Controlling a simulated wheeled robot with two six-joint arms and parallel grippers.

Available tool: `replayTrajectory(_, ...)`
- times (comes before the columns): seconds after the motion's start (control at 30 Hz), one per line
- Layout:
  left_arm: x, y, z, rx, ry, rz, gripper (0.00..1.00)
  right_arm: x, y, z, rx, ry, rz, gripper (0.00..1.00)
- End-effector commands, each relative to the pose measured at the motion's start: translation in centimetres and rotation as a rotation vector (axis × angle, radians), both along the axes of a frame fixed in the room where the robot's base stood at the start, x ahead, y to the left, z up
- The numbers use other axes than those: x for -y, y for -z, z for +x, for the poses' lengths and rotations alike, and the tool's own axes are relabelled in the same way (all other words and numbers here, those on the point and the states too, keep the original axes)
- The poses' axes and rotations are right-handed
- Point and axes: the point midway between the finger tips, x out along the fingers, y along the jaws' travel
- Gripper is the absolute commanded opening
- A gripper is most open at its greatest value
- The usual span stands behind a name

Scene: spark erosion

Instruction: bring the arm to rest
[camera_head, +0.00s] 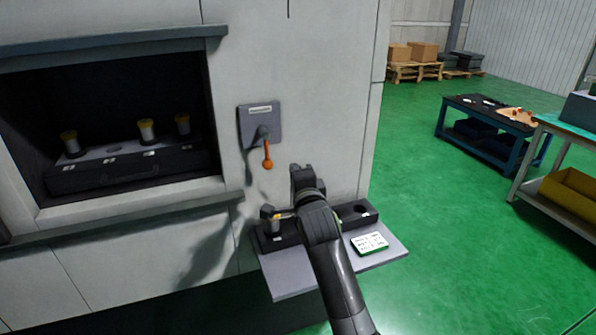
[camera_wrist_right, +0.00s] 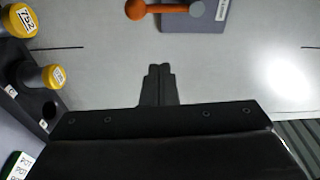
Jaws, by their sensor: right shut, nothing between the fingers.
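My right gripper (camera_head: 302,178) is in front of the machine's grey wall, above the small shelf, with my arm rising from the bottom of the head view. In the right wrist view its fingers (camera_wrist_right: 158,85) are together with nothing between them. It is apart from the orange lever (camera_head: 267,160) on the wall plate (camera_head: 258,124). The lever also shows at the top of the wrist view (camera_wrist_right: 135,9). My left gripper is out of view.
The shelf (camera_head: 285,275) carries a dark holder (camera_head: 362,216) and a green-edged card (camera_head: 370,243). Two yellow-capped pieces (camera_wrist_right: 50,77) show in the wrist view. The open machine chamber (camera_head: 110,95) holds several more. Green floor (camera_head: 440,220) is clear to the right, before benches (camera_head: 485,130).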

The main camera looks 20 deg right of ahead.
Motion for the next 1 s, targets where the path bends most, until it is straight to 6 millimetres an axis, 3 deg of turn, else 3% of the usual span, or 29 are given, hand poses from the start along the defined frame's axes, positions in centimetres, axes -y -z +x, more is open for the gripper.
replayTrajectory(0.37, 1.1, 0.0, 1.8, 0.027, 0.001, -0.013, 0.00, 0.2, 0.3, -0.1, -0.007, 0.002, -0.007, 0.00)
replayTrajectory(0.47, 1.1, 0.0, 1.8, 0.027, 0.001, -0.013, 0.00, 1.2, 2.2, -1.1, -0.054, 0.016, -0.055, 0.00)
replayTrajectory(0.53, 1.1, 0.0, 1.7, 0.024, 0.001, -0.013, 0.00, 2.6, 4.7, -2.6, -0.118, 0.030, -0.126, 0.00)
replayTrajectory(0.67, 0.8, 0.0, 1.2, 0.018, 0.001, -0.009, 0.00, 5.9, 10.8, -7.4, -0.298, 0.040, -0.322, 0.00)
replayTrajectory(0.77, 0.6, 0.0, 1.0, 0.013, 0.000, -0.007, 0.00, 8.1, 15.2, -12.0, -0.450, 0.014, -0.488, 0.00)
replayTrajectory(1.0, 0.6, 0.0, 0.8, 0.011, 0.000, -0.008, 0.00, 11.9, 22.9, -25.0, -0.792, -0.180, -0.870, 0.00)
